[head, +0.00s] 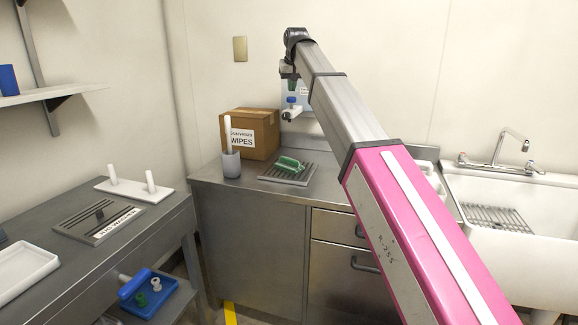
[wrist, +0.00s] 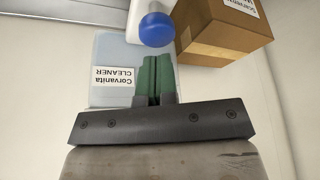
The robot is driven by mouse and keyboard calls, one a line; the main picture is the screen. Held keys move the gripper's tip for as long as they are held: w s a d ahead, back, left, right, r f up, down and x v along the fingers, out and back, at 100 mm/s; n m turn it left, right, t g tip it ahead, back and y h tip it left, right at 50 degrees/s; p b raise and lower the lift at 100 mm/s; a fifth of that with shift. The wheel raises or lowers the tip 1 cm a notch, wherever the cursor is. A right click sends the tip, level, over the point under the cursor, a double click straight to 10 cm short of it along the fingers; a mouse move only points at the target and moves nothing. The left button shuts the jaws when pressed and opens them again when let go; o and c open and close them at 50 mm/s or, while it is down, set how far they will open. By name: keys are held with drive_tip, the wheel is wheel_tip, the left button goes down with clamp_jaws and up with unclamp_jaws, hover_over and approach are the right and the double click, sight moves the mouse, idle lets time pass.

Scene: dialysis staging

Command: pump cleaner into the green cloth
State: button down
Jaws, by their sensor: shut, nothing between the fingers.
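The green cloth (head: 290,164) lies bunched on a ribbed grey drain tray (head: 270,177) on the steel counter. The Corvanita cleaner dispenser (head: 303,91) is on the back wall above the counter, partly hidden by my arm. Its labelled translucent tank (wrist: 105,52) and the white pump with a round blue knob (wrist: 156,29) show in the wrist view; the label reads upside down there. My gripper (head: 292,86) is above the blue knob in the head view. In the wrist view its green fingertips (wrist: 154,66) are together and empty, close to the knob. I cannot tell whether they touch it.
A cardboard wipes box (head: 263,122) and a grey cup (head: 231,165) with a white roll stand left of the tray. A sink (head: 510,220) is at the right. A lower steel bench (head: 165,222) at the left holds trays. The counter's front edge is clear.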

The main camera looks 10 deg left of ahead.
drive_tip(key=shift+f, duration=0.45)
drive_tip(key=shift+f, duration=1.4)
drive_tip(key=shift+r, duration=1.85)
drive_tip(key=shift+r, duration=0.1)
drive_tip(key=shift+r, duration=2.9)
